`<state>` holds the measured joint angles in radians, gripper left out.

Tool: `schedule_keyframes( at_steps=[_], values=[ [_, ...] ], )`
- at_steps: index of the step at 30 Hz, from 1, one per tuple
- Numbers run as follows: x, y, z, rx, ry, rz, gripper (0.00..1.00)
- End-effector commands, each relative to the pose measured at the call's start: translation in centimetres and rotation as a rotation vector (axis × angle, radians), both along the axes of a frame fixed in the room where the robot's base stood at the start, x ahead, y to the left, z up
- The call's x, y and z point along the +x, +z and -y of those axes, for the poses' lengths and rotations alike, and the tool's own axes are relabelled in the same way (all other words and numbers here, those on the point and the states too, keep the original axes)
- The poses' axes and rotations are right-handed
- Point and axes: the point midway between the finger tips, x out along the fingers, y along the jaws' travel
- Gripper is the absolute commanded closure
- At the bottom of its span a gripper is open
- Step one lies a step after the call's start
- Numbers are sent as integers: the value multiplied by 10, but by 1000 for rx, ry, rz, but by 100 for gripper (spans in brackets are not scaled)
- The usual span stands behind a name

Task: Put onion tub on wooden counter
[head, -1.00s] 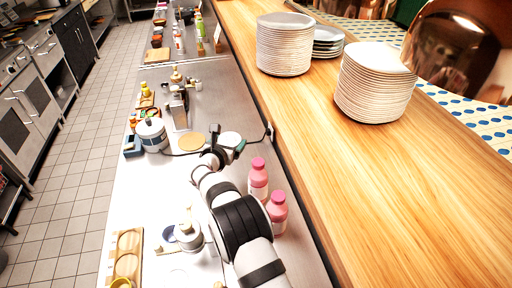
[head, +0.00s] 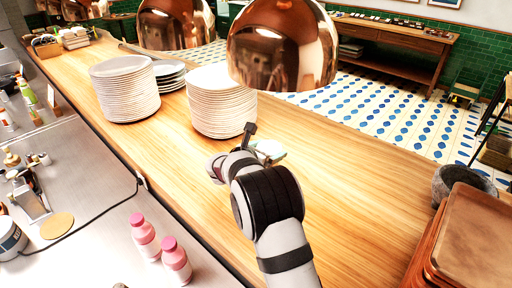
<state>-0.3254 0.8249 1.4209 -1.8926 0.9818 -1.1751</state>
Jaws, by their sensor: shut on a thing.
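My gripper (head: 258,146) is over the wooden counter (head: 340,185), just in front of the right plate stack. It is shut on a small pale thing (head: 272,148), which I take to be the onion tub. My wrist and arm hide most of the tub, so its shape and contents cannot be made out. I cannot tell whether it touches the wood or hangs a little above it.
Two tall plate stacks (head: 125,90) (head: 221,102) and a lower one (head: 169,76) stand beyond my gripper. Copper lamps (head: 283,45) hang above. Pink bottles (head: 144,236) stand on the steel counter. Brown trays (head: 470,240) and a stone bowl (head: 465,183) are at right. Wood right of my gripper is clear.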

Motion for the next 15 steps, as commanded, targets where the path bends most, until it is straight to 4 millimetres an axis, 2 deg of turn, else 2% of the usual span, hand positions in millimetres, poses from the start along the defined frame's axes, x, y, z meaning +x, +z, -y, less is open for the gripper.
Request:
schedule_keyframes(
  at_steps=[1, 3, 6, 10, 12, 15],
  values=[
    [-8, 5, 38, 0, -73, 1, 75],
    [-23, 10, 89, 0, -179, 2, 75],
    [-52, 17, 156, 0, -324, 1, 75],
    [-91, 23, 220, 0, -477, 2, 75],
    [-109, 26, 242, -1, -537, 2, 75],
    [-126, 28, 262, 0, -591, 2, 75]
  ],
)
